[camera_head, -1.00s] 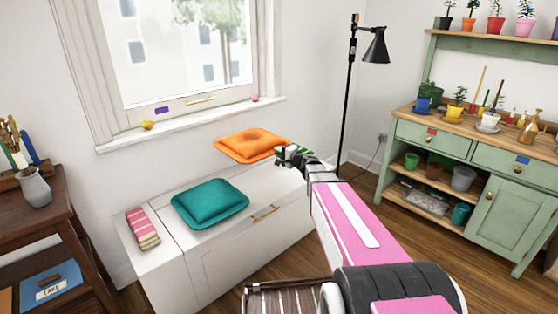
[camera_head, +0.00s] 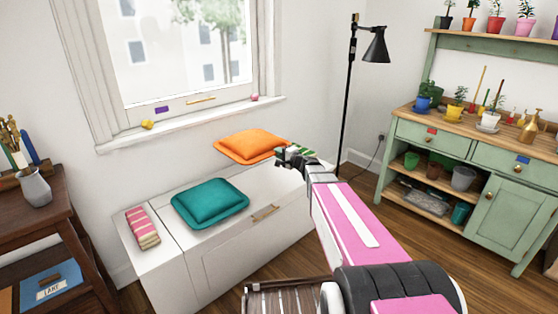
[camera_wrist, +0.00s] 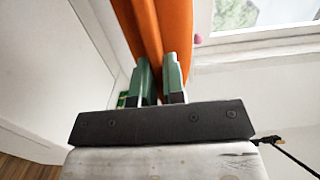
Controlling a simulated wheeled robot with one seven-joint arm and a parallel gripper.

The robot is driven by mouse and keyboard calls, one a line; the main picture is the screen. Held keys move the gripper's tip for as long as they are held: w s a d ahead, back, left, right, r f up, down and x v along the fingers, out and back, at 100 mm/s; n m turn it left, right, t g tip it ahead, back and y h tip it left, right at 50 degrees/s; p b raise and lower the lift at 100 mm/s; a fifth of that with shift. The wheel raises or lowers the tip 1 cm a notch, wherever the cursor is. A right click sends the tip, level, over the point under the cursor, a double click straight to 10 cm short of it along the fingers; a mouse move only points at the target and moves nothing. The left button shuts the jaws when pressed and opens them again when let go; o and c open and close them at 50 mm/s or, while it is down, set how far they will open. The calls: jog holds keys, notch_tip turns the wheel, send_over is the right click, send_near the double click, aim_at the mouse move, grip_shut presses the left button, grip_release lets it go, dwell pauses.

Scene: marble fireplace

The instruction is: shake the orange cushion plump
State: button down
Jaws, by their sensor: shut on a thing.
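The orange cushion (camera_head: 250,144) is held up above the white bench, in front of the wall below the window. My gripper (camera_head: 283,155) is at its right edge in the head view. In the wrist view the green fingers of my gripper (camera_wrist: 159,85) are shut on the edge of the orange cushion (camera_wrist: 155,30), which shows a fold between them. The cushion's far part lies outside the wrist view.
A teal cushion (camera_head: 210,202) and a striped folded cloth (camera_head: 143,228) lie on the white bench (camera_head: 230,262). A black floor lamp (camera_head: 349,95) stands right of the bench. A green potting cabinet (camera_head: 470,180) is at the right, and a dark wooden table (camera_head: 50,215) at the left.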

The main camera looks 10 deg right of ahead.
notch_tip(320, 180, up, 2)
jog(key=shift+r, duration=0.15)
notch_tip(320, 180, down, 7)
dwell(0.3)
